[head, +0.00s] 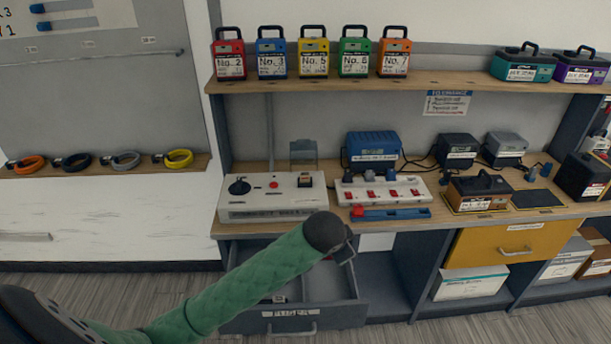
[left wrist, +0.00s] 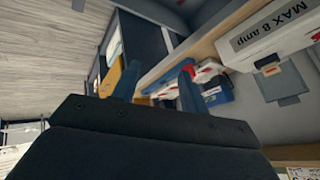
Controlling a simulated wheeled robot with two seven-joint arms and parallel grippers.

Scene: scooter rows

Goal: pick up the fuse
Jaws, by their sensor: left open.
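A small pale piece (head: 279,299), which looks like the fuse, lies in the open drawer (head: 340,314) under the bench. It is too small to make out clearly, and my green left arm hides part of the drawer. My left gripper (head: 346,254) is in front of the bench edge, above the right part of the drawer. Its two blue fingers (left wrist: 157,88) stand apart with nothing between them in the left wrist view. I cannot pick out the fuse for certain in that view. My right gripper is not in view.
A white unit (head: 260,207) with a raised clear cover stands on the bench, beside a power strip (head: 380,190) with red switches. A blue tool (head: 392,214) lies in front of the strip. Chargers stand behind, and numbered packs line the shelf (head: 350,81). A yellow drawer (head: 505,243) is shut.

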